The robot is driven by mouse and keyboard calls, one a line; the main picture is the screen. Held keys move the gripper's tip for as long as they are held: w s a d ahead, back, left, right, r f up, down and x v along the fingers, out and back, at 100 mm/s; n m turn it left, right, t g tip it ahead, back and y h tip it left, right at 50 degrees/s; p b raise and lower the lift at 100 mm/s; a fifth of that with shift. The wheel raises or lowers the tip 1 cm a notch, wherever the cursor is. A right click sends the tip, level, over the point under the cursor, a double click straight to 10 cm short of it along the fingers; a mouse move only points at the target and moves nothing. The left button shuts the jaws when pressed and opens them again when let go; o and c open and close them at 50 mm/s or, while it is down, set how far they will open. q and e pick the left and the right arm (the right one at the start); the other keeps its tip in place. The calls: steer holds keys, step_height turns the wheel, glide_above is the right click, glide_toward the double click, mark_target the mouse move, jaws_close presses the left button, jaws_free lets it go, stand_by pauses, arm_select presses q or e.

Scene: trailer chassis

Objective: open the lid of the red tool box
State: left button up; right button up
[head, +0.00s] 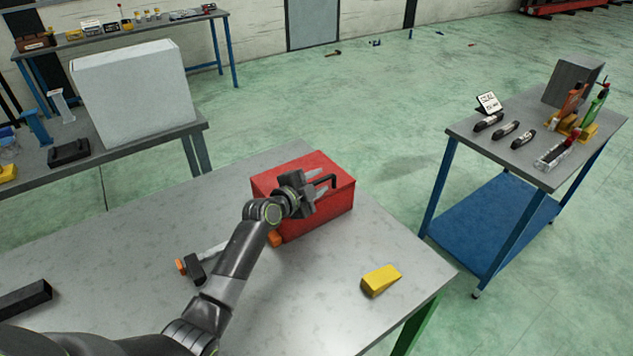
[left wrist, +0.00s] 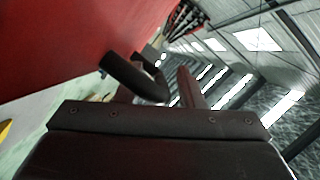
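The red tool box (head: 326,212) stands on the grey table, with its lid down. A black bar handle (head: 327,180) is on its lid; it also shows in the left wrist view (left wrist: 130,74), close to the fingers. My left gripper (head: 322,184) is over the lid at the handle, its fingers pointing right. In the left wrist view its two fingers (left wrist: 157,92) stand apart, with the handle reaching in at them. Whether they touch the handle I cannot tell. The gripper body hides part of the lid. My right gripper is not in view.
A yellow wedge (head: 380,280) lies right of the box on the table (head: 290,325). A tool with orange ends (head: 203,258) lies left of the box, beside my arm. A black bar (head: 25,298) lies at the left. A blue cart (head: 500,222) stands apart at the right.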

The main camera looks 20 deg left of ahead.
arm_select(q)
jaws_close()
steer(key=shift+r, duration=0.15)
